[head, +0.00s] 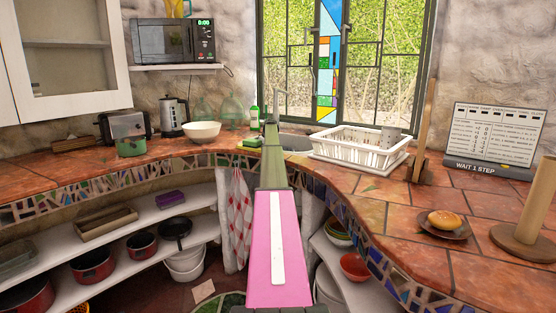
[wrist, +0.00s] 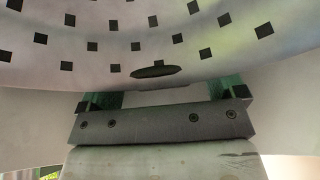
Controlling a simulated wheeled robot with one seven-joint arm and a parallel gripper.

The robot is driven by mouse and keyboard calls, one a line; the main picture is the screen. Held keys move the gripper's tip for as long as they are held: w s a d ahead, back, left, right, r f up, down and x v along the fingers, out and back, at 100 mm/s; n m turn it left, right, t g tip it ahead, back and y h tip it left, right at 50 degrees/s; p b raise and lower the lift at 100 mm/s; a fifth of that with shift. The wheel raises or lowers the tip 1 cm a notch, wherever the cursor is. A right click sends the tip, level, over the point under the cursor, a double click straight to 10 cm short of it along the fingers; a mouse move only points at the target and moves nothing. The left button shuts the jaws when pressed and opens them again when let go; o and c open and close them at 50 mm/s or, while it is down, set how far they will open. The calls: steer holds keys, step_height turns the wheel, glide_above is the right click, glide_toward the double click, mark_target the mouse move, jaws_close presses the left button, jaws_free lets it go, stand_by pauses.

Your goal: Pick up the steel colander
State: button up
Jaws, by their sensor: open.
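The steel colander (wrist: 190,45) fills the upper part of the wrist view, very close, as a curved grey metal wall with rows of square holes and one dark oval slot. My gripper (wrist: 160,97) is open, with its two green fingers set apart just below the slot, in front of the metal. I cannot tell whether the fingers touch it. In the head view I cannot make out the colander; my pink arm reaches toward the sink and covers part of that area, and the fingers cannot be made out there.
A white dish rack (head: 358,148) stands right of my arm by the sink (head: 295,142). A white bowl (head: 201,131), a kettle (head: 174,115) and a toaster (head: 124,126) stand to the left. A bun (head: 445,219) on a plate and a wooden holder (head: 527,235) are at right.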

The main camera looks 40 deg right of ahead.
steer(key=c, duration=1.3)
steer(key=shift+r, duration=0.1)
step_height(320, 180, up, 18)
